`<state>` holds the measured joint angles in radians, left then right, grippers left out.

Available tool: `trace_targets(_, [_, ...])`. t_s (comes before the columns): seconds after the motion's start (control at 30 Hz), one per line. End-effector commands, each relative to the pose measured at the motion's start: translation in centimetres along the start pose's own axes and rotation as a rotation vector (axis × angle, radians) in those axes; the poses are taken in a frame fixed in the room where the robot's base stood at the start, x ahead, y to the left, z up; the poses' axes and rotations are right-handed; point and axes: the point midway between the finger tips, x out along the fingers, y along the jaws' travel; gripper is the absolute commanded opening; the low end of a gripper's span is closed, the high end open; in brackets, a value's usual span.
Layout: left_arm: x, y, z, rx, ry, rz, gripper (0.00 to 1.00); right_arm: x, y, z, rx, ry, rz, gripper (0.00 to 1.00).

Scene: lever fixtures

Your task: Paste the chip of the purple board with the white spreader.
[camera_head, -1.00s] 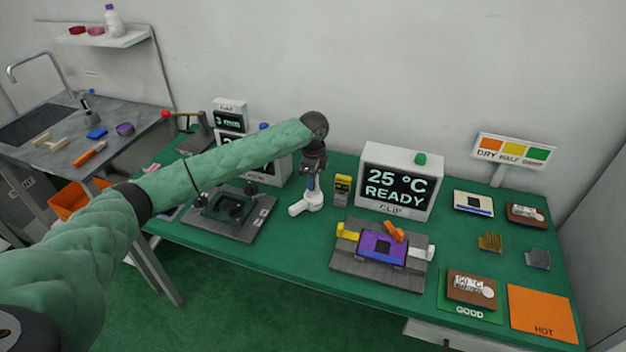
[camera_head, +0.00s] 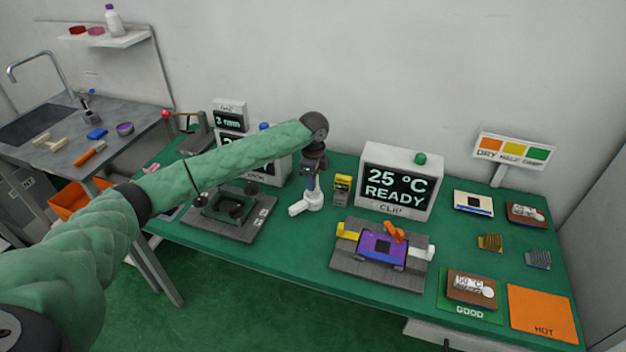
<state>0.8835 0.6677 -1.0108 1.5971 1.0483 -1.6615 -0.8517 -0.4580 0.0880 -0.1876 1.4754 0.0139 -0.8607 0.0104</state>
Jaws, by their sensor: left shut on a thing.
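The purple board (camera_head: 368,243) lies in a grey fixture (camera_head: 350,266) on the green table, right of the middle. Its dark chip (camera_head: 383,246) shows in the middle of the board. My left gripper (camera_head: 311,186) points down, to the left of the board and apart from it. It is shut on a white tool (camera_head: 305,205), which looks like the white spreader. The tool's tip is low over the table or touching it; I cannot tell which. My right gripper is not in view.
The fixture has a yellow part (camera_head: 346,231), an orange lever (camera_head: 395,232) and a white part (camera_head: 429,253). A "25 °C READY" display box (camera_head: 398,160) stands behind it. A dark fixture (camera_head: 228,215) is at left. An orange HOT mat (camera_head: 542,314) lies at right.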

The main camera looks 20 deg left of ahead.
Motion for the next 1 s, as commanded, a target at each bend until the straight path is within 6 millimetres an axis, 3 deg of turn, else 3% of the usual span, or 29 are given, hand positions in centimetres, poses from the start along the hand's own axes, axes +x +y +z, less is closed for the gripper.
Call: trace_targets(1.0, [0.67,0.00,-0.01,0.000,0.000,0.000,0.05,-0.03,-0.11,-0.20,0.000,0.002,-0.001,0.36])
